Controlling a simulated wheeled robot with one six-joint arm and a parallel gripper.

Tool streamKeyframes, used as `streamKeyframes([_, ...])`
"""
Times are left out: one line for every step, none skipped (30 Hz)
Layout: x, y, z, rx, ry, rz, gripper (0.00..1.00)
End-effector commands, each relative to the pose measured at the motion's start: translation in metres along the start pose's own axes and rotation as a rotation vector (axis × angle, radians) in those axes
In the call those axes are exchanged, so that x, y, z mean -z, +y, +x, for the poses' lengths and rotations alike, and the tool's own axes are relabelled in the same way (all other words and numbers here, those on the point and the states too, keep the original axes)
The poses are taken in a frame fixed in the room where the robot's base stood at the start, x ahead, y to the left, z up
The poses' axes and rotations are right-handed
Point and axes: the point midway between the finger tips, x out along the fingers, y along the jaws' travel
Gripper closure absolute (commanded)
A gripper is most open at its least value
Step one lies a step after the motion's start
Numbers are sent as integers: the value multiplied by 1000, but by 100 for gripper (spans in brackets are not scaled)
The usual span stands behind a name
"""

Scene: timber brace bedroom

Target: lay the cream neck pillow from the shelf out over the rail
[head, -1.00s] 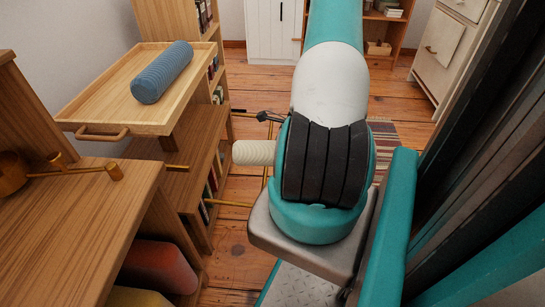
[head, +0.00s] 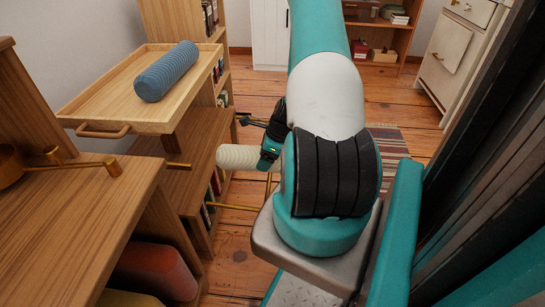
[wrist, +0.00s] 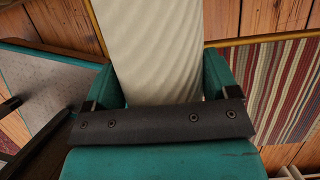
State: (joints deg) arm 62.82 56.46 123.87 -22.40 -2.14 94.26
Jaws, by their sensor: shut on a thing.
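The cream neck pillow (head: 238,157) is a ribbed roll, sticking out to the left of my gripper (head: 268,152) in the head view. In the wrist view the pillow (wrist: 152,45) runs up the picture between the two teal fingers of my gripper (wrist: 160,82), which are shut on it. A thin brass rail (head: 232,207) shows below the pillow in the head view. In the wrist view a brass bar (wrist: 272,38) crosses behind the pillow, which hides its middle. I cannot tell whether pillow and bar touch. My arm hides part of the gripper.
A wooden tray (head: 120,109) with a blue ribbed roll (head: 166,72) stands at the left. A wooden desk (head: 70,225) fills the near left, with red and yellow rolls beneath. A striped rug (head: 388,150) lies on the floor. A dark upright stands close at the right.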

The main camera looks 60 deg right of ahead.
Motion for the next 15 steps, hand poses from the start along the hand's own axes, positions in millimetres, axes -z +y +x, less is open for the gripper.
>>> streamKeyframes([-4,0,4,0,-1,-5,43])
streamKeyframes([-6,0,6,0,-1,-4,43])
streamKeyframes([-8,0,8,0,-1,-3,43])
streamKeyframes([-10,0,10,0,-1,-4,43])
streamKeyframes([-12,0,11,0,-1,-5,43])
streamKeyframes([-15,0,13,0,-1,-4,43])
streamKeyframes([-17,0,15,0,-1,-3,43])
streamKeyframes([-19,0,16,0,-1,-4,43])
streamKeyframes([-22,0,18,0,-1,-5,43])
streamKeyframes([-24,0,20,0,-1,-4,43])
streamKeyframes([-26,0,21,0,-1,-3,43])
streamKeyframes([-28,0,23,0,-1,-4,43])
streamKeyframes([-30,0,25,0,-1,-5,43])
streamKeyframes([-32,0,26,0,-1,-5,43])
streamKeyframes([-35,0,28,1,-1,-4,43])
